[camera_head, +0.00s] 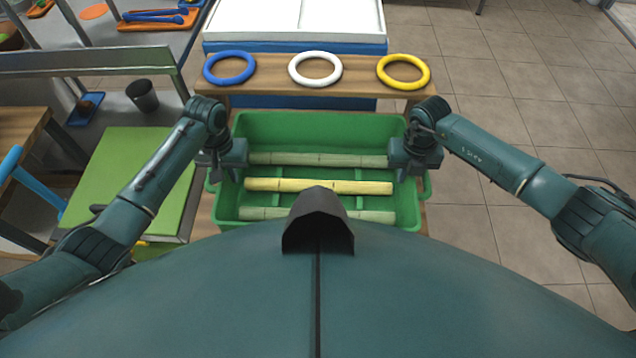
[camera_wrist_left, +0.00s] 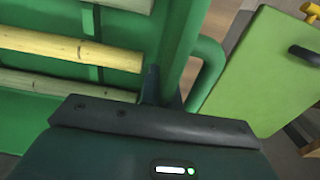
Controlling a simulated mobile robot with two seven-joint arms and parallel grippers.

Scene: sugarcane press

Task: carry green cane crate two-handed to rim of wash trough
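The green cane crate (camera_head: 325,122) lies in front of me in the head view, with pale cane pieces lying across its inside, among them a yellow one (camera_head: 318,186). My left gripper (camera_head: 228,172) is at the crate's left side. In the left wrist view its narrow fingers (camera_wrist_left: 163,92) sit close together on either side of the crate wall (camera_wrist_left: 178,45), beside the loop handle (camera_wrist_left: 207,70), and look shut on it. My right gripper (camera_head: 410,170) is at the crate's right side; its fingertips are hidden. No wash trough can be identified for certain.
A wooden shelf (camera_head: 352,77) beyond the crate bears a blue ring (camera_head: 229,67), a white ring (camera_head: 315,68) and a yellow ring (camera_head: 403,71). A white-topped basin or table (camera_head: 290,18) stands behind. A green board (camera_head: 130,165) is at left. Tiled floor at right is clear.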

